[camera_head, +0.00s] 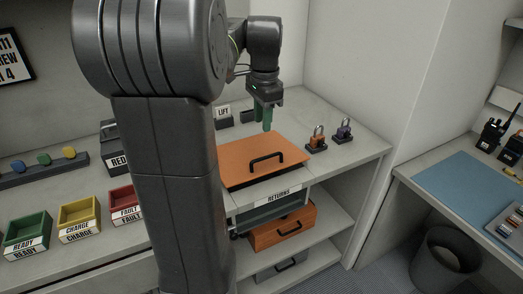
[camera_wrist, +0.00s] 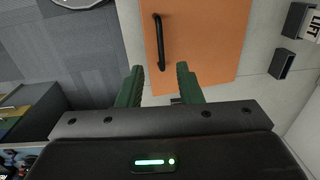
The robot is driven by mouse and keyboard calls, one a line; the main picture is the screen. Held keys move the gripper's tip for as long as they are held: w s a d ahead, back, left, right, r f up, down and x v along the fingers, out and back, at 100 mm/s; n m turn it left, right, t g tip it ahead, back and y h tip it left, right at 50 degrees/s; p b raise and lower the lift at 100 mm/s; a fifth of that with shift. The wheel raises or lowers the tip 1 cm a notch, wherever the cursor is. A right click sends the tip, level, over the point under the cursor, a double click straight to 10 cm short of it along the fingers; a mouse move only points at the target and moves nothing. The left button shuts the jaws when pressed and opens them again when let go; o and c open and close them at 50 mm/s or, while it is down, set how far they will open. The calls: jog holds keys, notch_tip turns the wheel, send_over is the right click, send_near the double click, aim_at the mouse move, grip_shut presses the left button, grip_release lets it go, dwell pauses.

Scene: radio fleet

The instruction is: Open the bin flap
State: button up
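The bin flap is an orange panel (camera_head: 240,155) with a black bar handle (camera_head: 267,160), lying nearly flat in the counter top above a RETURNS label (camera_head: 284,196). It looks closed. In the wrist view the flap (camera_wrist: 205,35) fills the upper middle, and its handle (camera_wrist: 159,42) stands just beyond my fingertips. My gripper (camera_head: 267,127) points down above the far part of the flap, apart from the handle. Its green fingers (camera_wrist: 160,72) are spread with nothing between them. My arm hides the flap's left side in the head view.
Two padlocks on blocks (camera_head: 317,140) stand right of the flap. A LIFT sign (camera_head: 223,112) stands behind it. Coloured trays (camera_head: 78,218) are at left. A blue mat (camera_head: 465,182) lies on the right desk.

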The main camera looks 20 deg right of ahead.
aim_at(261, 158)
jog(key=f, duration=1.2)
jog(key=shift+w, duration=0.35)
jog(key=shift+r, duration=0.1)
grip_shut()
